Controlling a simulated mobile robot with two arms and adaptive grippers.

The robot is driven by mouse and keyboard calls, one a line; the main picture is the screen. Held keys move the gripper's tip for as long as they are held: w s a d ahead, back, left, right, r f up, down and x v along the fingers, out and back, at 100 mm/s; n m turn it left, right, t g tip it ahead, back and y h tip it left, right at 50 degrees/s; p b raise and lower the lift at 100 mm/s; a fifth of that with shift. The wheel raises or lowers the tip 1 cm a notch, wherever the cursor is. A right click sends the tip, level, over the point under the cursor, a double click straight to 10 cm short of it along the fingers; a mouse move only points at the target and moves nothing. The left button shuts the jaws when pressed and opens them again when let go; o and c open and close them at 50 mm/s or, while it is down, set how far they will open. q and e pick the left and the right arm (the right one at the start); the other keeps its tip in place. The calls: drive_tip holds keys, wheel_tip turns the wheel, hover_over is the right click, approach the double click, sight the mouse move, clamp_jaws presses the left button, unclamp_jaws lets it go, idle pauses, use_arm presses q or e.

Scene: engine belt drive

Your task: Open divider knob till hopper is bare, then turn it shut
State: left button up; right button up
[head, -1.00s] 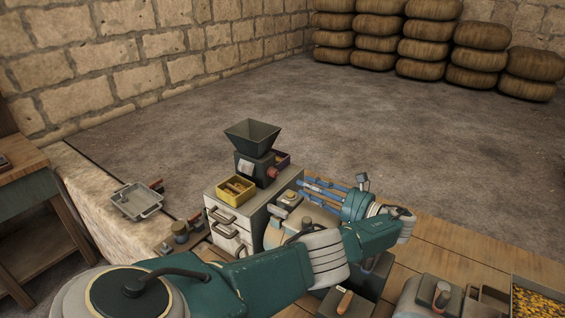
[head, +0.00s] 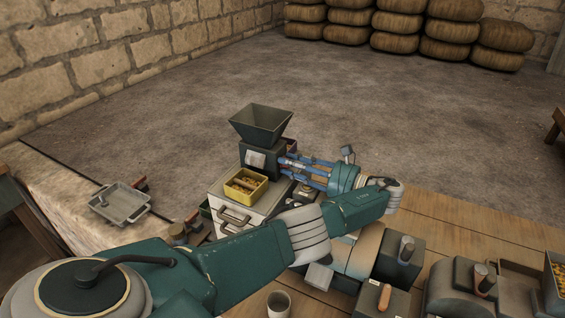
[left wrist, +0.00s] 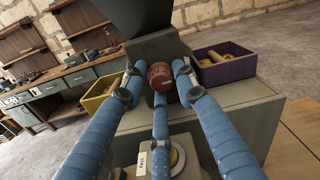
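The dark hopper (head: 261,123) stands on top of the divider machine on a light cabinet. From the head its inside looks empty, though its bottom is hard to see. The red-brown divider knob (left wrist: 160,77) is on the machine's front in the left wrist view, ahead of the fingers. My left gripper (head: 287,166) points at the machine with blue fingers spread. In the left wrist view the fingertips (left wrist: 158,82) are around the knob, with gaps showing at the sides; contact is unclear. My right gripper is in neither view.
A yellow bin (head: 246,184) with brown pieces sits by the machine. A purple bin (left wrist: 227,66), also holding pieces, is on the other side. A grey tray (head: 120,204) and a cup (head: 279,304) stand nearby.

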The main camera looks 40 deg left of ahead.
use_arm(q)
drive_tip(key=shift+d, duration=0.15)
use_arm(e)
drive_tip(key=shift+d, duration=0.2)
use_arm(q)
drive_tip(key=shift+w+d+r, duration=0.1)
drive_tip(key=shift+c, duration=0.2)
clamp_jaws()
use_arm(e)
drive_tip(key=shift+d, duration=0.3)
